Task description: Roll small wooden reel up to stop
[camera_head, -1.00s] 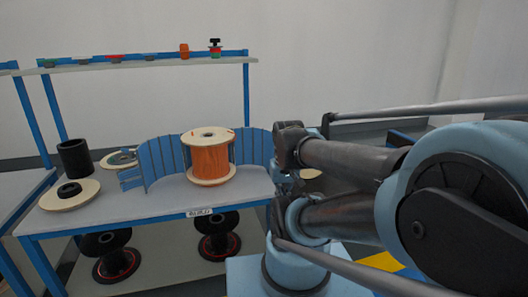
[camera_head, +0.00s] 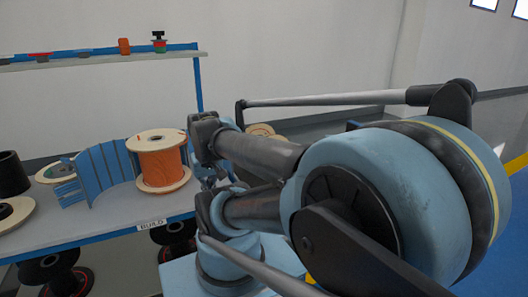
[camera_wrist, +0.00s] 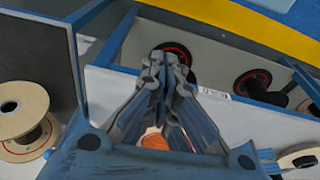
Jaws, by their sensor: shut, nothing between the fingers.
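A wooden reel (camera_head: 160,160) wound with orange cable stands upright on its flange on the bench, just left of my arm in the head view. Some of the orange (camera_wrist: 155,141) shows between the finger links in the wrist view. A pale wooden reel (camera_head: 262,131) is partly hidden behind my arm. A wooden reel with pale flanges (camera_wrist: 22,112) is at the left of the wrist view; I cannot tell which is the task's small reel, and no stop is identifiable. My gripper (camera_wrist: 167,57) is shut and empty, pointing over the bench edge.
The bench (camera_head: 115,216) holds a blue curved slatted fence (camera_head: 105,170) and a black cylinder (camera_head: 10,175) at left. Black reels (camera_head: 55,272) sit below. A shelf (camera_head: 100,59) with small items runs above. Open floor lies at right.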

